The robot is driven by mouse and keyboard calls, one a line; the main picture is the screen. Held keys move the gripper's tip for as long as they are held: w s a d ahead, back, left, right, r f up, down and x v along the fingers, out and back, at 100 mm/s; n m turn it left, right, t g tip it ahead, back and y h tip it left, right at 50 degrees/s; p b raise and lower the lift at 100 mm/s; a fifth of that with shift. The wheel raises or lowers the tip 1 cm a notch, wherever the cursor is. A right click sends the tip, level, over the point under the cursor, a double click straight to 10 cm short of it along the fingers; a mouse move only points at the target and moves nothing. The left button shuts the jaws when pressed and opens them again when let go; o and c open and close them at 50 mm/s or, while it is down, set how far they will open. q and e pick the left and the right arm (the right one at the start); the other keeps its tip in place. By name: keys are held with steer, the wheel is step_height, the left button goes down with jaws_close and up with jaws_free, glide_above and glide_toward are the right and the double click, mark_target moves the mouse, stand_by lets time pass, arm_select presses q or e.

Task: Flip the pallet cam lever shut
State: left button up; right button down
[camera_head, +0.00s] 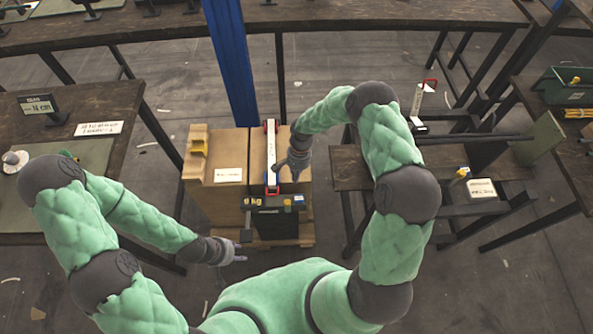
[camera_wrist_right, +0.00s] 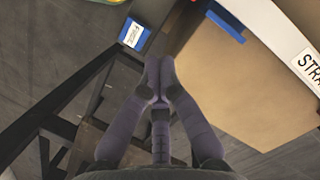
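A white strap (camera_head: 270,150) runs over the cardboard boxes on the pallet (camera_head: 306,239), with red at its far end and red and blue near its front end. I cannot clearly make out which part is the cam lever. My right gripper (camera_head: 283,168) is over the box just right of the strap. In the right wrist view its fingertips (camera_wrist_right: 157,62) are together with nothing visible between them; the strap (camera_wrist_right: 268,28) shows at the upper right. My left gripper (camera_head: 239,259) is low, in front of the pallet and apart from it; its finger opening is too small to judge.
A blue post (camera_head: 230,62) rises behind the boxes. A dark table (camera_head: 350,168) is close on the right, and another bench (camera_head: 118,92) is on the left.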

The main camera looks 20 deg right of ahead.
steer(key=shift+s+a+f+b, duration=0.55)
steer(key=shift+s+a+f, duration=1.05)
steer(key=shift+s, duration=0.15)
